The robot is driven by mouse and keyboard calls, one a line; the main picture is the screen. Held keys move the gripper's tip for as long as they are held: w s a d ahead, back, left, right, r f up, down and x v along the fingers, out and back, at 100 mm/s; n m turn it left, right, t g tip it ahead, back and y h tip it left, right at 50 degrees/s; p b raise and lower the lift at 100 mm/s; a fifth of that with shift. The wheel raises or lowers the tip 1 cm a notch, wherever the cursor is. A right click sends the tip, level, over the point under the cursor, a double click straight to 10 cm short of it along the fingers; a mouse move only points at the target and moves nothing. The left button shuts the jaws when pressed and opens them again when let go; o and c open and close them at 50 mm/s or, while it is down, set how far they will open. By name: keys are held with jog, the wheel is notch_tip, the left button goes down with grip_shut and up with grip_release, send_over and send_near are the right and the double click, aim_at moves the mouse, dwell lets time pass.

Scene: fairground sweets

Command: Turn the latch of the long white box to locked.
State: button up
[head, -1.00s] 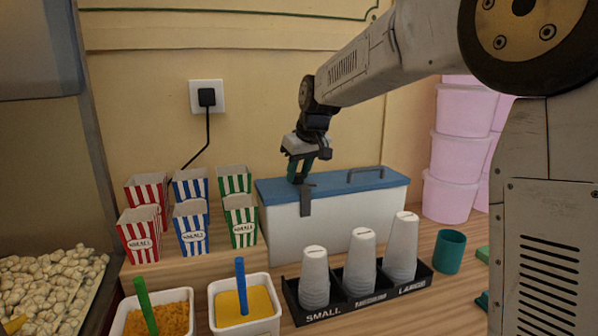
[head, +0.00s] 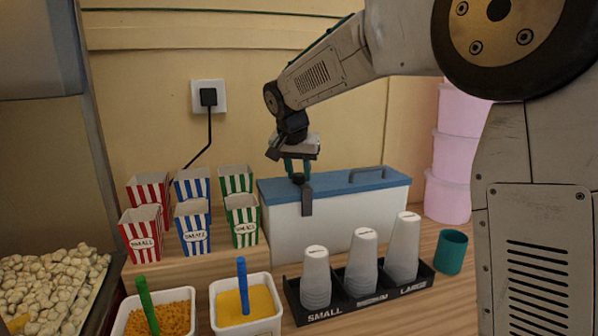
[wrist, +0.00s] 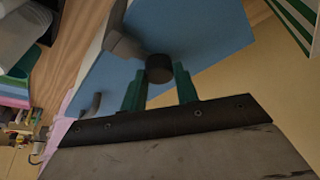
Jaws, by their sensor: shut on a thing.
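The long white box (head: 340,221) with a blue lid (head: 335,186) stands on the counter against the back wall. Its dark grey latch (head: 307,201) is near the lid's left end, and its flat arm hangs down over the front face. In the wrist view the latch's round dark knob (wrist: 159,68) is between the green fingers. My gripper (head: 298,174) points down from above and is shut on this knob; it also shows in the wrist view (wrist: 160,82). The fingers hide part of the latch's top in the head view.
A grey handle (head: 367,172) rises from the lid to the right. Striped popcorn boxes (head: 193,228) stand close on the left. A black cup rack (head: 345,307) with white cups is in front, a teal cup (head: 451,252) to its right. Pink tubs (head: 448,152) are stacked at the right.

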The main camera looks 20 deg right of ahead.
jog(key=shift+a+m+g+h, duration=0.1)
jog(key=shift+m+g+h, duration=0.2)
jog(key=shift+m, duration=0.8)
jog(key=o, duration=1)
jog(key=v, duration=0.7)
jog(key=shift+a+r, duration=0.15)
jog(key=shift+r, duration=0.2)
